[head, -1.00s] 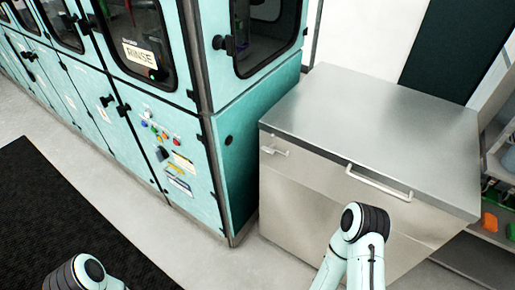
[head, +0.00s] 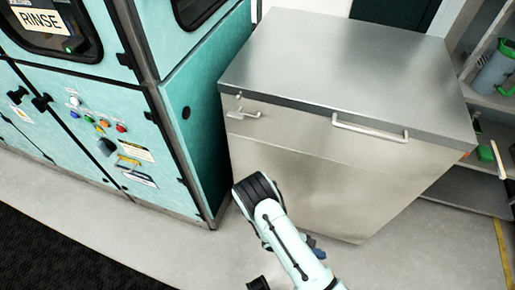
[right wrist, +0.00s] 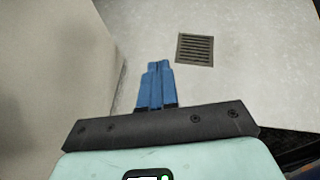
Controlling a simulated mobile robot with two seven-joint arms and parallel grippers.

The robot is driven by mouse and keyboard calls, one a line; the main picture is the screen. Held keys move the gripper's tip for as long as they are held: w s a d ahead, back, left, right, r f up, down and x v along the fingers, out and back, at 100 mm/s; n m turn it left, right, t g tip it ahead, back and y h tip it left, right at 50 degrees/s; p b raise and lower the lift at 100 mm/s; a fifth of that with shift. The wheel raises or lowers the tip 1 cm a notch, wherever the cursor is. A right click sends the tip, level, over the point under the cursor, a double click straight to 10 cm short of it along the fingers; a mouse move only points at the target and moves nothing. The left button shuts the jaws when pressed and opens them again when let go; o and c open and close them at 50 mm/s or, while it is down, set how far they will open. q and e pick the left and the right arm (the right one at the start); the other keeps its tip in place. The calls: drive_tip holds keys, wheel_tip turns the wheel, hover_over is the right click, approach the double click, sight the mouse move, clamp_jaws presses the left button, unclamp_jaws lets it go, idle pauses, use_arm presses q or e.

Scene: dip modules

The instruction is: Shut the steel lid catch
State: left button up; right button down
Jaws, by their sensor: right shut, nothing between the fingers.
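The steel lid catch (head: 243,113) is a small metal fitting at the upper left of the steel cabinet's front (head: 315,165), just below the lid (head: 345,60). A small piece sits above it on the lid's edge. The lid lies flat on top. I cannot tell whether the catch is fastened. My right gripper's blue fingers (right wrist: 155,85) are together and empty in the right wrist view, over the floor beside a pale upright surface. In the head view my right arm is in front of the cabinet, below the catch and apart from it. My left gripper is not in view.
A bar handle (head: 369,128) runs along the lid's front edge. A teal machine with a RINSE sign (head: 38,19) and coloured buttons stands at left. Shelves (head: 490,100) stand at right. A floor drain (right wrist: 195,49) and open floor show in the right wrist view.

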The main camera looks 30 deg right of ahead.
sight(243, 115)
drive_tip(key=w+d+r+n+t+h+b, duration=0.2)
drive_tip(key=w+d+r+n+t+h, duration=0.15)
drive_tip(key=w, duration=0.45)
drive_tip(key=w+d+r+n+t+h+b, duration=0.25)
drive_tip(key=w+t+h, duration=0.2)
drive_tip(key=w, duration=0.35)
drive_tip(key=w+a+r+n+t+h+b, duration=0.3)
drive_tip(key=w+a+r+n+t, duration=0.5)
drive_tip(key=w+a+r+t, duration=0.85)
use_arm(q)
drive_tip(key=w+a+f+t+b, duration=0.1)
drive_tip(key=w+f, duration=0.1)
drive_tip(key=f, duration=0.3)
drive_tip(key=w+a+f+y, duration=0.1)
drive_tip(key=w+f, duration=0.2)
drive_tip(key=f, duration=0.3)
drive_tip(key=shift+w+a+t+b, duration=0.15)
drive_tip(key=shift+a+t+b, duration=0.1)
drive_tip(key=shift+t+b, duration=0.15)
use_arm(e)
drive_tip(key=shift+t, duration=0.35)
drive_tip(key=shift+a+r+x, duration=0.1)
drive_tip(key=shift+x, duration=2.1)
drive_tip(key=shift+a+r+x, duration=0.1)
drive_tip(key=shift+r+x, duration=0.05)
drive_tip(key=shift+x, duration=2)
drive_tip(key=shift+a+r+x, duration=0.1)
drive_tip(key=shift+x, duration=2.1)
drive_tip(key=shift+s, duration=0.2)
